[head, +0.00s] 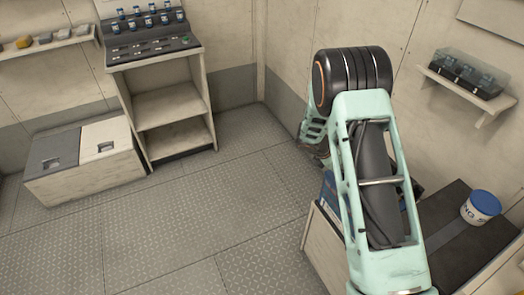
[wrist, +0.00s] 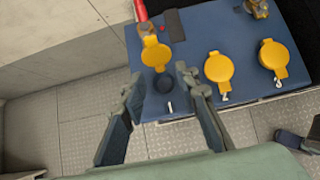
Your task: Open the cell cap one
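The blue battery (wrist: 190,50) fills the upper right of the wrist view, with three yellow cell caps along its near side. The left cap (wrist: 156,55) stands swung back, and a dark round opening (wrist: 163,84) shows below it. The middle cap (wrist: 218,67) and right cap (wrist: 273,56) appear to lie shut. In the head view, a sliver of the battery (head: 328,192) shows; my arm hides the caps and gripper.
A red terminal part (wrist: 141,10) and a brass-coloured terminal (wrist: 257,8) are at the battery's far side. A blue-lidded white tub (head: 481,208) stands on the dark bench top (head: 455,215). The metal floor (head: 210,215) left of the bench is clear.

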